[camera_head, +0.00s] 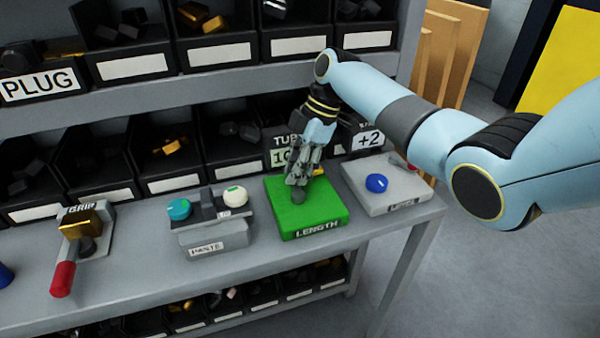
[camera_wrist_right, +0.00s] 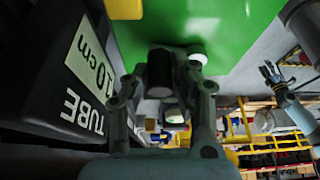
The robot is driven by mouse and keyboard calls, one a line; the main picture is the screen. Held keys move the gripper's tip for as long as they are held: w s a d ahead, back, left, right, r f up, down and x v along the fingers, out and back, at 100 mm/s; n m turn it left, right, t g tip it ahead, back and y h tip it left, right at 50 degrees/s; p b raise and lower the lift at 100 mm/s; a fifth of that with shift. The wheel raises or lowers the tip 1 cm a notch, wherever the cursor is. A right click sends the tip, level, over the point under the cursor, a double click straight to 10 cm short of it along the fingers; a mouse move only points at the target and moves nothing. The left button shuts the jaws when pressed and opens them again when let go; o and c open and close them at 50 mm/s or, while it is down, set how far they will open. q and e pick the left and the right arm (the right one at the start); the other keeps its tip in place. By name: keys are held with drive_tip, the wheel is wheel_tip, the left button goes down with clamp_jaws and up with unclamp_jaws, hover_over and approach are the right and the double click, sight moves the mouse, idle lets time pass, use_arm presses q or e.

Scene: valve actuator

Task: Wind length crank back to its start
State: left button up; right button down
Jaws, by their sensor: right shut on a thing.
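The green block labelled LENGTH (camera_head: 325,217) sits on the grey bench, right of the middle. My right gripper (camera_head: 299,180) reaches down over its top and is shut on the crank's dark handle (camera_wrist_right: 159,72). A grey rounded part of the crank (camera_head: 298,196) shows just below the fingers. The rest of the crank is mostly hidden by the gripper. In the right wrist view the two fingers (camera_wrist_right: 162,90) stand on either side of the handle, above the green top (camera_wrist_right: 210,25). My left gripper (camera_wrist_right: 271,72) shows small at the right of that view; its jaws are unclear.
A black TUBE bin marked 10cm (camera_wrist_right: 80,80) is close beside my right gripper. A grey block with a blue knob (camera_head: 376,183) is to the right, a PASTE unit (camera_head: 215,238) to the left, and a red-handled GRIP device (camera_head: 63,279) further left. Bins line the back.

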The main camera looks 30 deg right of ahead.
drive_tip(key=shift+w+a+n, duration=0.1)
drive_tip(key=shift+a+n, duration=0.05)
drive_tip(key=shift+n, duration=0.45)
drive_tip(key=shift+g, duration=0.3)
drive_tip(key=c, duration=1.1)
unclamp_jaws()
drive_tip(key=v, duration=1.2)
drive_tip(key=shift+a, duration=0.1)
